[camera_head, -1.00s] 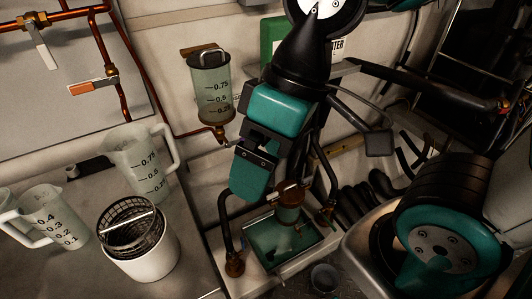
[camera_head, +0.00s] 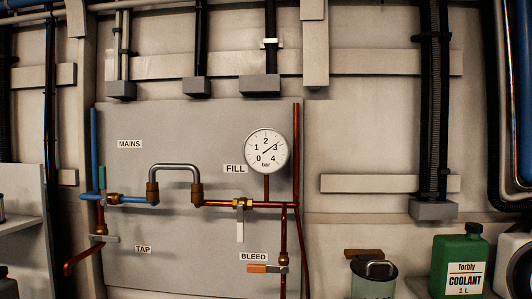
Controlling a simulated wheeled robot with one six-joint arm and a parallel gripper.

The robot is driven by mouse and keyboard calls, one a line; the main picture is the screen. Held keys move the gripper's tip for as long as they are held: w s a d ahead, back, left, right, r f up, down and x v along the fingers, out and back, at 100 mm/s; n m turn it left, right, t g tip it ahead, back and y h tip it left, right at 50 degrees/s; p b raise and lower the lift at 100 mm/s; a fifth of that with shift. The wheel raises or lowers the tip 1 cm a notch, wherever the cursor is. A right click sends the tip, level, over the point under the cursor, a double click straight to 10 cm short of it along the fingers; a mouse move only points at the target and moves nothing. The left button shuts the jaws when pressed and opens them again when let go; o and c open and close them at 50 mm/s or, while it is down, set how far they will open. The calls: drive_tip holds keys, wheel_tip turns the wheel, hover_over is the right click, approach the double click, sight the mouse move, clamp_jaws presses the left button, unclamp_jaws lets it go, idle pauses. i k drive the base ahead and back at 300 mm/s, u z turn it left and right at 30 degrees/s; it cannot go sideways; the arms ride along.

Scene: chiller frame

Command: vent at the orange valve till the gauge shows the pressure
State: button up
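The orange valve handle (camera_head: 258,269) lies level across a vertical copper pipe below the BLEED label (camera_head: 254,257). The round white gauge (camera_head: 266,151) is above it, beside the FILL label (camera_head: 235,169). Its dial runs from 0 to 4. The thin dark needle points up and right, near the 3; the exact reading is too small to tell. My gripper is not in this view.
A pale lever (camera_head: 240,231) hangs down at the fill line. A teal lever (camera_head: 102,178) stands upright at the mains pipe. A grey tap lever (camera_head: 104,239) is lower left.

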sight(250, 268)
drive_tip(key=k, duration=1)
drive_tip(key=u, duration=1.65)
drive_tip(key=i, duration=1.2)
drive_tip(key=z, duration=1.7)
